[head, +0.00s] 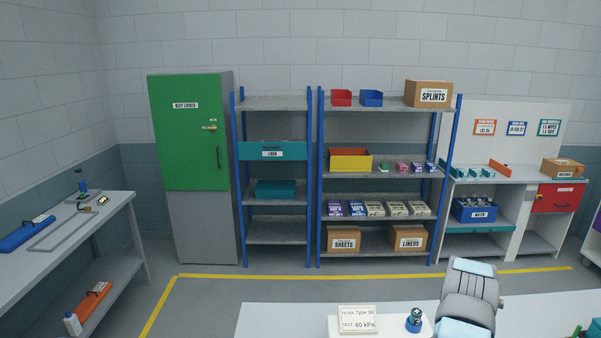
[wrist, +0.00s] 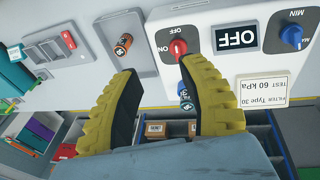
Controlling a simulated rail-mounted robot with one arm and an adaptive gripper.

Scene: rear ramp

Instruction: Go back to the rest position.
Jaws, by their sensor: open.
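My gripper (wrist: 160,72) shows in the wrist view with two yellow ridged fingers spread apart and nothing held between them. The right finger's tip lies close below a red knob (wrist: 178,47) in the picture; I cannot tell whether they touch. The knob sits on a white panel between ON and OFF marks, beside a dark sign (wrist: 236,37) reading OFF. A small blue-topped item (wrist: 185,92) shows beyond the gap, partly hidden by the right finger. In the head view part of my arm shows at the lower right; the gripper is out of that view.
The panel also has a blue MIN/MAX knob (wrist: 292,37) and a filter card (wrist: 264,90). An orange cylinder (wrist: 123,44) lies in a grey tray left of it. The head view shows a near white bench (head: 285,320), shelves (head: 275,103), a green-doored cabinet (head: 188,150) and open floor between.

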